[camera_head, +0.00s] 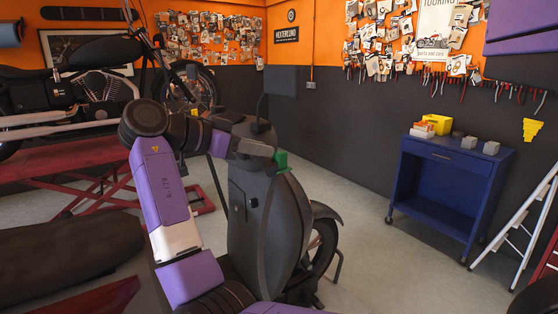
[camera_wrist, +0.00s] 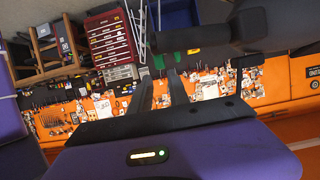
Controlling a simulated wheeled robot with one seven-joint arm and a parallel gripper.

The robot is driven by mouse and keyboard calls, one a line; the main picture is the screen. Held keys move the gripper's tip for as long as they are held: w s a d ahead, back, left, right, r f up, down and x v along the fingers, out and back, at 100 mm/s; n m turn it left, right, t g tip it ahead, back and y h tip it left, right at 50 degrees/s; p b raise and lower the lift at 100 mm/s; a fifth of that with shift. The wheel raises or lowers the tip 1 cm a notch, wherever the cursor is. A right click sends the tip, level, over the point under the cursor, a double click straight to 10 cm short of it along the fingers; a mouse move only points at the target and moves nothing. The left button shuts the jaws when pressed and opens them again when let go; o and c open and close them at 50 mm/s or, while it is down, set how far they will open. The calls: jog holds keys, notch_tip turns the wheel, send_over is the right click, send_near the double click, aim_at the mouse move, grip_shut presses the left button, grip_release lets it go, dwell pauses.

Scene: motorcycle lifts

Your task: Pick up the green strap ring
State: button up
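The green strap ring (camera_head: 281,161) shows as a small green piece near the top of the dark motorcycle body in the middle of the head view. Two small green pieces (camera_wrist: 159,61) also show just beyond the fingertips in the wrist view. My gripper (camera_wrist: 161,76) has its two dark fingers apart with a gap between them, and the green is close to their tips. I cannot tell whether the fingers touch it. In the head view my gripper (camera_head: 262,150) is beside the green piece and partly hidden by the wrist.
A blue cart (camera_head: 445,180) with a yellow bin (camera_head: 437,124) and small boxes stands at the right. A white ladder (camera_head: 522,225) leans beside it. A motorcycle (camera_head: 95,85) stands on a red lift (camera_head: 85,158) at the left. The floor before the cart is clear.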

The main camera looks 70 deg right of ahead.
aim_at(277, 153)
jog(key=shift+f+p+x, duration=0.2)
jog(key=shift+p+x, duration=0.8)
jog(key=shift+x, duration=2.6)
jog(key=shift+w, duration=0.15)
grip_shut()
